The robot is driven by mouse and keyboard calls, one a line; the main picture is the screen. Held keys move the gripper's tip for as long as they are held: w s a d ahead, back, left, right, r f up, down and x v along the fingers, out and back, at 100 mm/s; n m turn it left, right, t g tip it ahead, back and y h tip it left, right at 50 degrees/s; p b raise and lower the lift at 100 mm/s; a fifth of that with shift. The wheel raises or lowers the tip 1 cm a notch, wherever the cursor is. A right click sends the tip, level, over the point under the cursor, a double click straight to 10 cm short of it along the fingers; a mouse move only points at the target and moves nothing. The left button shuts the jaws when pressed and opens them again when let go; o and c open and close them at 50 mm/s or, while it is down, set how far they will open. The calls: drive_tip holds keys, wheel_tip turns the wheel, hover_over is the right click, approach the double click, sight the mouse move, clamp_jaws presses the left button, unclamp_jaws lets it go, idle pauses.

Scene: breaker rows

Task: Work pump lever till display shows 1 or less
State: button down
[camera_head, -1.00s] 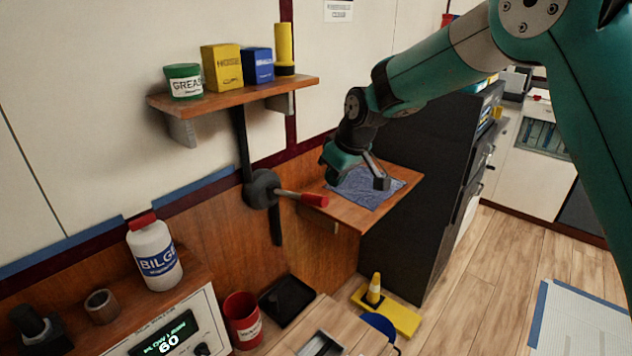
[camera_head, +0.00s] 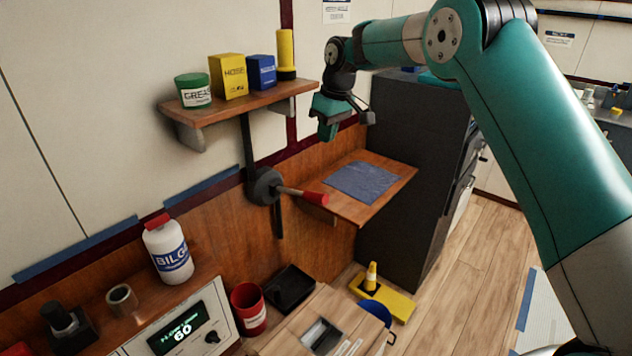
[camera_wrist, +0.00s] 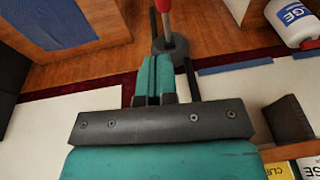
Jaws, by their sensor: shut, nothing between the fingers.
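The pump lever (camera_head: 300,194) is a metal rod with a red grip, reaching right from a dark round pivot (camera_head: 262,187) on the wall. Its red grip (camera_wrist: 165,6) and the pivot (camera_wrist: 170,45) show at the top of the wrist view. The display (camera_head: 180,330) at lower left reads 60 in green-white digits. My gripper (camera_head: 328,132) is above the lever and apart from it. In the wrist view its teal fingers (camera_wrist: 155,72) are together and empty.
Above the lever, a wooden shelf (camera_head: 215,114) holds a grease tin, boxes and a yellow cylinder. A low wooden ledge (camera_head: 395,183) with a blue cloth (camera_head: 362,181) sits right of the lever. A dark cabinet (camera_head: 415,150) stands beyond it. A bilge bottle (camera_head: 168,252) stands near the display.

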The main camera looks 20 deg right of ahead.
drive_tip(key=p, duration=0.3)
approach(301, 193)
drive_tip(key=d, duration=0.1)
drive_tip(key=s+d, duration=0.1)
drive_tip(key=shift+s+d, duration=0.25)
drive_tip(key=shift+s, duration=0.05)
drive_tip(key=shift+s+f+p, duration=0.2)
drive_tip(key=shift+f+p, duration=0.05)
drive_tip(key=shift+f, duration=0.5)
drive_tip(key=shift+s+f+p, duration=0.2)
drive_tip(key=shift+f, duration=0.5)
drive_tip(key=shift+s+f+p, duration=0.2)
drive_tip(key=shift+f+p, duration=0.05)
drive_tip(key=shift+f, duration=0.5)
